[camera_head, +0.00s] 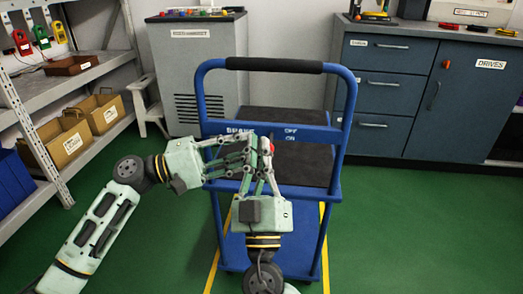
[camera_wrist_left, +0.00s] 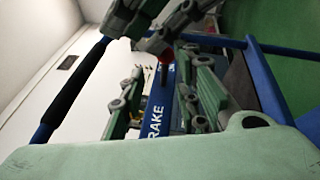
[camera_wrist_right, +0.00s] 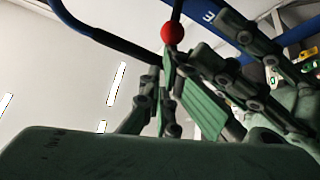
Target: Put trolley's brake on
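The blue trolley (camera_head: 213,250) stands in front of me, its dark-gripped push handle (camera_head: 272,65) at the top. A crossbar label panel (camera_head: 300,133) reads BRAKE, OFF and ON. A red knob (camera_head: 271,147) shows there, also in the left wrist view (camera_wrist_left: 167,57) and right wrist view (camera_wrist_right: 172,32). My left gripper (camera_head: 246,150) is open beside the panel, fingers apart around a view of the lettering. My right gripper (camera_head: 262,158) points up close to the knob; its fingers look near each other, and I cannot tell whether they touch the knob. Both grippers crowd together, hiding part of the panel.
A shelf rack (camera_head: 15,95) with bins stands at left. A grey cabinet (camera_head: 190,60) is behind the trolley, and blue drawers (camera_head: 385,85) line the back right. Yellow lines (camera_head: 325,255) mark the green floor, which is clear at the right.

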